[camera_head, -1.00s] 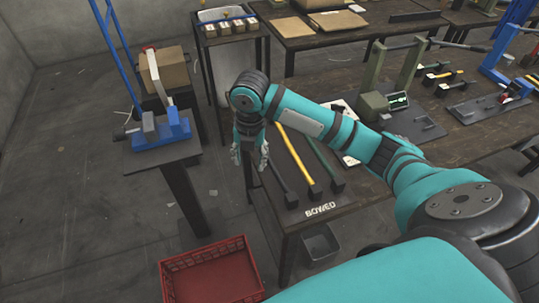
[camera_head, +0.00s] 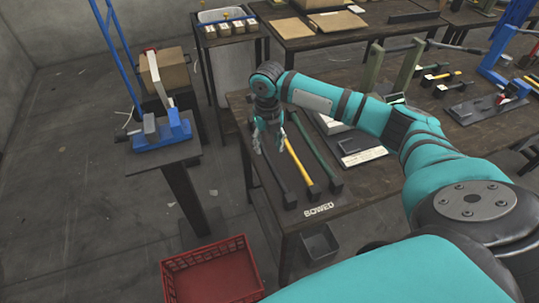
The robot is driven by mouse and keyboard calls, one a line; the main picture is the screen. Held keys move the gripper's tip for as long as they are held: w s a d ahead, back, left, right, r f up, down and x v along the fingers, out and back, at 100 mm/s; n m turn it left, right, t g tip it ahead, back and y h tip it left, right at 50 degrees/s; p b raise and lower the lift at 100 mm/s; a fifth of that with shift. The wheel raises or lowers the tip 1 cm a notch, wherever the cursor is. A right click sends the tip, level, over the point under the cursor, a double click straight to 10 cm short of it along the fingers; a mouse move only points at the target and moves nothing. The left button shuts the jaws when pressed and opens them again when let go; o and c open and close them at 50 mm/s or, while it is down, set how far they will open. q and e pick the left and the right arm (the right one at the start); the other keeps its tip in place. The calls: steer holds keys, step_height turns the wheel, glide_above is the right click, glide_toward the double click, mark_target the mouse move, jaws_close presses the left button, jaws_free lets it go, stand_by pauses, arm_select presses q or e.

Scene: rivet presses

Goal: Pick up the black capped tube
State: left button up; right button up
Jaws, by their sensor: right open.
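A black tube with a black end cap (camera_head: 280,180) lies on the dark board marked "BOWED" at the near left corner of the workbench. It is the leftmost of three tubes, beside a yellow one (camera_head: 299,168) and a green one (camera_head: 318,155), both with black end caps. My right gripper (camera_head: 270,151) points down over the far part of the black tube, fingers apart and empty. The gripper hides that far part, and I cannot tell whether the fingers touch it. My left gripper is not in view.
A red crate (camera_head: 212,272) stands on the floor at the front, and a grey bin (camera_head: 319,244) sits below the bench edge. A blue press (camera_head: 162,131) stands on a stand at left. A green press (camera_head: 408,75) and more tubes (camera_head: 440,76) are farther right.

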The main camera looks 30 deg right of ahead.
mark_target(269, 153)
steer(key=shift+w+d+f+p, duration=0.2)
steer(key=shift+f+p, duration=0.1)
steer(key=shift+f, duration=1.2)
steer(key=shift+w+d+f+p, duration=0.15)
steer(key=shift+f+p, duration=0.1)
steer(key=shift+f, duration=1.25)
steer(key=shift+s, duration=0.1)
jaws_close()
steer(key=shift+r, duration=0.1)
